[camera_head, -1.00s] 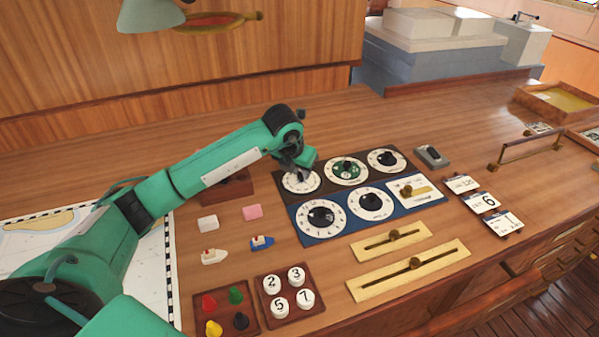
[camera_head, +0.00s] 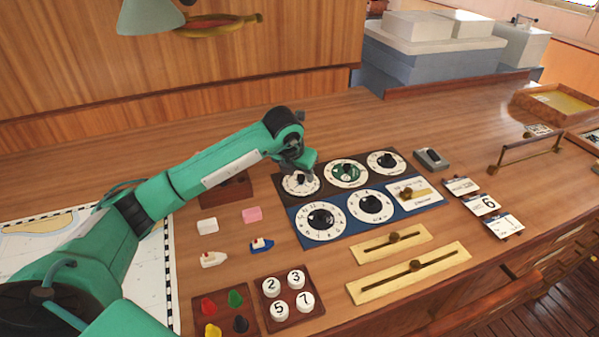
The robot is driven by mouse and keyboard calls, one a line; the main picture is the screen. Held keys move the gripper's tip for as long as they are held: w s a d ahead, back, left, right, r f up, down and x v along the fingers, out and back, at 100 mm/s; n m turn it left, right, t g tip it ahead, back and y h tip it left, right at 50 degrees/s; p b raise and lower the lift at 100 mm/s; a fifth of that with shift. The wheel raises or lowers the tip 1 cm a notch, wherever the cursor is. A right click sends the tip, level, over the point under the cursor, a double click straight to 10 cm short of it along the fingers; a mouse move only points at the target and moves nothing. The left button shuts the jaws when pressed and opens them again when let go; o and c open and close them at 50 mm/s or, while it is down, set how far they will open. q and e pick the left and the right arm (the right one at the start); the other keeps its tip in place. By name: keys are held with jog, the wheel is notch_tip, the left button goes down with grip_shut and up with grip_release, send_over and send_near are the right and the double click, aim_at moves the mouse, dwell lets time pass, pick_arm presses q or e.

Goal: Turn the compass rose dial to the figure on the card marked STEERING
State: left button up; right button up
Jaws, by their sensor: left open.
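The dial panel holds several round white dials with dark knobs. One upper dial (camera_head: 346,173) has a green centre and could be the compass rose, but its markings are too small to be sure. My left gripper (camera_head: 301,172) is open over the upper-left dial (camera_head: 300,184), close to its knob; the jaws partly hide this dial, and I cannot tell whether they touch the knob. Three white cards stand at the right: a far card (camera_head: 462,186), a middle card (camera_head: 482,204) showing a 6, and a near card (camera_head: 504,226). Their headings are unreadable. My right gripper is out of view.
Two brass sliders (camera_head: 391,242) lie in front of the panel. A tray of numbered white discs (camera_head: 290,316) and a tray of coloured pieces (camera_head: 224,328) sit at the front. Small boats and blocks lie left of the panel. A grey switch box (camera_head: 431,158) stands right of it.

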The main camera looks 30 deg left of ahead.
pick_arm(q)
jog(key=shift+s+r, duration=0.1)
jog(key=shift+r, duration=0.35)
jog(key=b+v, duration=0.2)
jog(key=v, duration=1)
jog(key=shift+s+r, duration=0.25)
jog(key=shift+r, duration=0.05)
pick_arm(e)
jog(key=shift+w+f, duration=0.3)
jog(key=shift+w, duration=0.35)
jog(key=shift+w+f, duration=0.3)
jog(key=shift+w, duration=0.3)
